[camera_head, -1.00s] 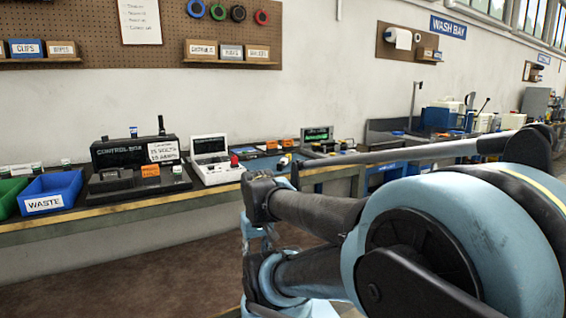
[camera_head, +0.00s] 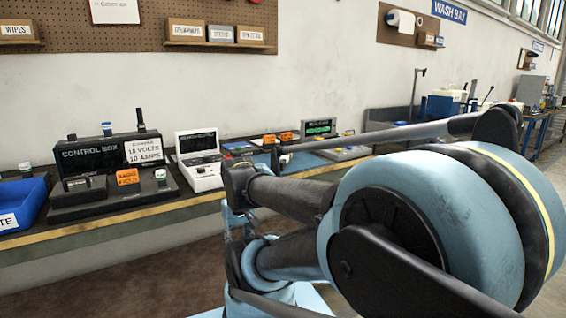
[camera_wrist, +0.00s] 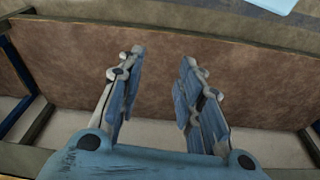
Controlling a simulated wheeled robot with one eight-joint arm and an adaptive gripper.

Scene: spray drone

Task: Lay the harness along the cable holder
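My gripper (camera_wrist: 160,85) shows in the wrist view with its two fingers apart and nothing between them. It hangs over a brown surface (camera_wrist: 250,65), clear of any object. In the head view my arm fills the right side and hides part of the bench; my fingertips cannot be made out there. I cannot pick out the harness or the cable holder in either view. A control box (camera_head: 95,152) stands on the bench (camera_head: 120,225), with an orange block (camera_head: 128,177) in front of it.
A blue waste bin (camera_head: 22,203) stands at the bench's left end. A white console (camera_head: 199,160) stands right of the control box. A unit with a green display (camera_head: 319,128) is farther right. Shelves (camera_head: 220,45) hang on the wall. The floor before the bench is clear.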

